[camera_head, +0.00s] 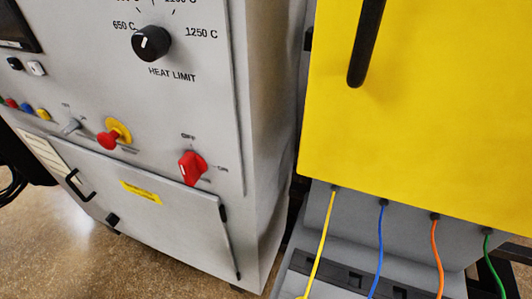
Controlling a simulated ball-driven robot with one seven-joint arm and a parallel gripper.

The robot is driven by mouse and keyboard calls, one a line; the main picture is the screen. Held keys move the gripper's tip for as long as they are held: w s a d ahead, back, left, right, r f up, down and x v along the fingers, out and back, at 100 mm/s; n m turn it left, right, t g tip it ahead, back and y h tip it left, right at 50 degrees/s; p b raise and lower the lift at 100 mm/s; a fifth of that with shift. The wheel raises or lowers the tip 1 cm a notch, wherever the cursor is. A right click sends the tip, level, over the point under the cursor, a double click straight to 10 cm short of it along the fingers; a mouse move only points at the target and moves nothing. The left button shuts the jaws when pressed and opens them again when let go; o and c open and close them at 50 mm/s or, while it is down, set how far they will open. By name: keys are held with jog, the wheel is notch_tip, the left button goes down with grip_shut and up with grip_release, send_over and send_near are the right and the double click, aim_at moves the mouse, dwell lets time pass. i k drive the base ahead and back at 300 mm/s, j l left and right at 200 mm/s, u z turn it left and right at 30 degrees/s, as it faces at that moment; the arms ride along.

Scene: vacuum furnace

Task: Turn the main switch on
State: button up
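The main switch (192,168) is a red rotary knob on the lower right of the grey furnace panel. An OFF label stands above it and an ON label to its right. The knob looks tilted slightly in the picture; I cannot tell for sure which label it points to. My gripper does not show in the head view.
A red emergency button (108,139) on a yellow plate and a small grey switch (70,127) sit left. The black heat limit knob (151,43) is above. A handled lower door (150,185) lies below. A yellow panel (430,120) with a black handle (366,45) and hanging cables stands right.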

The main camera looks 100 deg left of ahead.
aim_at(192, 166)
jog(key=u, duration=0.45)
jog(key=l+u, duration=0.1)
jog(key=u, duration=0.35)
jog(key=k+u, duration=0.1)
jog(key=u, duration=1.25)
jog(key=k+j, duration=0.05)
